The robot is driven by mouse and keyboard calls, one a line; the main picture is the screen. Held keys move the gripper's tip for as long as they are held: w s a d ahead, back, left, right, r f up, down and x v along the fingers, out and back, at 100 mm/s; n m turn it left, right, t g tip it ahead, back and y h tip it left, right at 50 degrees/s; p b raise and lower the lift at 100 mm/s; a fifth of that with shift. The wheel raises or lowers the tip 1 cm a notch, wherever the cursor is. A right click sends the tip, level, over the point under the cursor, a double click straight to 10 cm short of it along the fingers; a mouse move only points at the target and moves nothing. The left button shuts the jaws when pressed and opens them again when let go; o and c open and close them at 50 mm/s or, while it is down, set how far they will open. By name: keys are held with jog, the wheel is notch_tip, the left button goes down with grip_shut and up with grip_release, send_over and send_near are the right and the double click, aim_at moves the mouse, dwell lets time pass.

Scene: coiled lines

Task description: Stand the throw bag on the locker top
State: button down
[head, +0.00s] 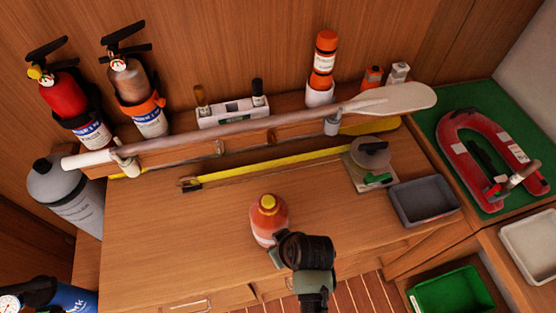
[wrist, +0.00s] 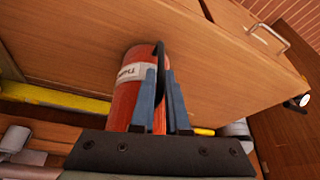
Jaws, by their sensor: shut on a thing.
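The throw bag (head: 266,222) is a red-orange cylinder with a yellow top. It looks roughly upright over the front middle of the wooden locker top (head: 160,235). In the wrist view, the bag (wrist: 125,98) shows a white label with dark lettering beside the blue-grey fingers. My gripper (head: 280,252) reaches in from the front and is shut on the bag's side. The wrist view also shows my gripper (wrist: 165,85) against the bag. My wrist hides part of the bag's lower right side, and I cannot tell whether its base touches the top.
A yellow pole (head: 275,166) and a long paddle (head: 250,123) lie across behind the bag. A grey tray (head: 424,201) and a round reel (head: 369,155) stand to the right. Two fire extinguishers (head: 66,98) (head: 133,90) hang at back left. The locker top's left side is clear.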

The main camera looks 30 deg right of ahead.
jog(key=c, duration=0.9)
grip_release()
jog(key=v, duration=1.2)
jog(key=shift+r, duration=0.15)
